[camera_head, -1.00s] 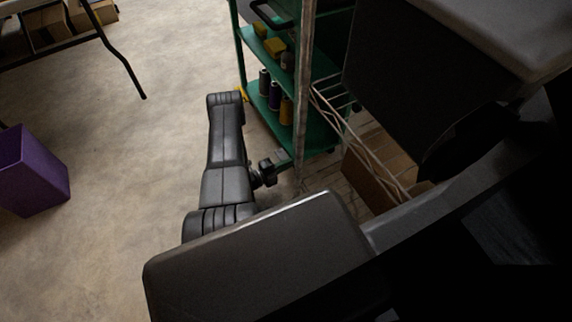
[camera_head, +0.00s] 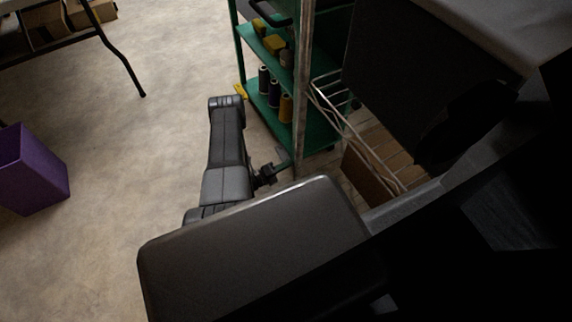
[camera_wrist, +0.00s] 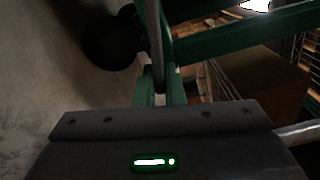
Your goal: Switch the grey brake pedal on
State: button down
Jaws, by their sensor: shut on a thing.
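The grey brake pedal (camera_head: 283,157) seems to be the small grey piece low at the near corner of the green cart (camera_head: 272,118), beside a pale upright post. It is mostly hidden, and its on or off position cannot be told. My gripper (camera_head: 268,174) is low beside that corner, small and dark. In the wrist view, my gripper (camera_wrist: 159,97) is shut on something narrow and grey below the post. The gripper housing, with a green light, covers the view below, and the exact contact is hidden.
Spools (camera_head: 275,97) stand on the cart's lower shelf. A wire rack (camera_head: 345,115) and a brown box (camera_head: 372,180) are right of the post. A purple bin (camera_head: 32,172) stands far left. A dark round shape (camera_wrist: 110,38) shows in the wrist view.

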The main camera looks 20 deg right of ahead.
jog(key=c, duration=1.5)
grip_release()
jog(key=a, duration=0.4)
jog(key=a+p, duration=0.1)
jog(key=a, duration=0.4)
jog(key=s+a, duration=0.1)
jog(key=a, duration=0.3)
jog(key=shift+a+p, duration=0.3)
jog(key=shift+a, duration=0.1)
jog(key=shift+w+d+b, duration=0.15)
jog(key=shift+d+b, duration=0.1)
jog(key=shift+d, duration=2.05)
jog(key=shift+w+d+b, duration=0.2)
jog(key=shift+d+b, duration=0.1)
jog(key=shift+d, duration=2)
jog(key=shift+w+d+b, duration=0.15)
jog(key=shift+d+b, duration=0.1)
jog(key=shift+d, duration=2.05)
